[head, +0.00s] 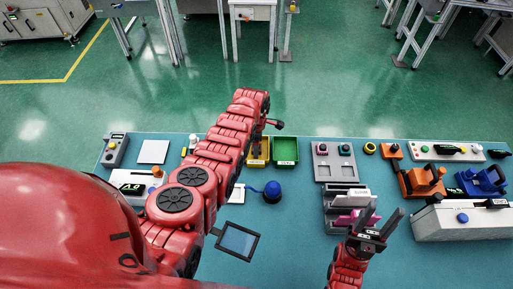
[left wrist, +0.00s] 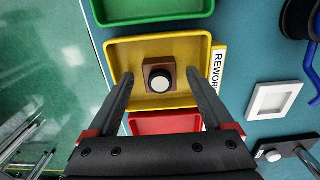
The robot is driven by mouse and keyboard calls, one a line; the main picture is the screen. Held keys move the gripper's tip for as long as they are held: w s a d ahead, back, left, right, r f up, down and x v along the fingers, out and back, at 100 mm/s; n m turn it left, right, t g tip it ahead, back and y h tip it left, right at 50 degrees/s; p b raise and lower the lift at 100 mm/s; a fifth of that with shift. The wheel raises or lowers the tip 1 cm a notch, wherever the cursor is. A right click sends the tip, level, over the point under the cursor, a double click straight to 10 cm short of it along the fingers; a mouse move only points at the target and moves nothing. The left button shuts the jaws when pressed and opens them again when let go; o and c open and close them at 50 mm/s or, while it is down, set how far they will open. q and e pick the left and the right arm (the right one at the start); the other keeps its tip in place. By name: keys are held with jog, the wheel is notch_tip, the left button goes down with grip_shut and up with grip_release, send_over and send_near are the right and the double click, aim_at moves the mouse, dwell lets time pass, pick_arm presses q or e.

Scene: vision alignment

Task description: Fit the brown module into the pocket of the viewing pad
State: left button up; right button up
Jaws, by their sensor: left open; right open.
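The brown module (left wrist: 159,75), a block with a black ring and white round top, sits in the yellow bin (left wrist: 205,45) in the left wrist view. My left gripper (left wrist: 160,77) is open, with one finger on each side of the module and a gap to it. The viewing pad seems to be the white square (left wrist: 275,99) with a recessed grey middle, right of the bin. It also shows in the head view (head: 236,194). My right gripper (head: 383,214) is open and empty near the grey rack.
A green bin (head: 285,149) adjoins the yellow bin (head: 258,151); a red bin (left wrist: 166,123) lies on its other side. A blue round-topped thing (head: 272,188) stands near the pad. A grey rack (head: 340,196) is by my right gripper.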

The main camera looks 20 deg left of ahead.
pick_arm(q)
grip_shut()
dwell(0.5)
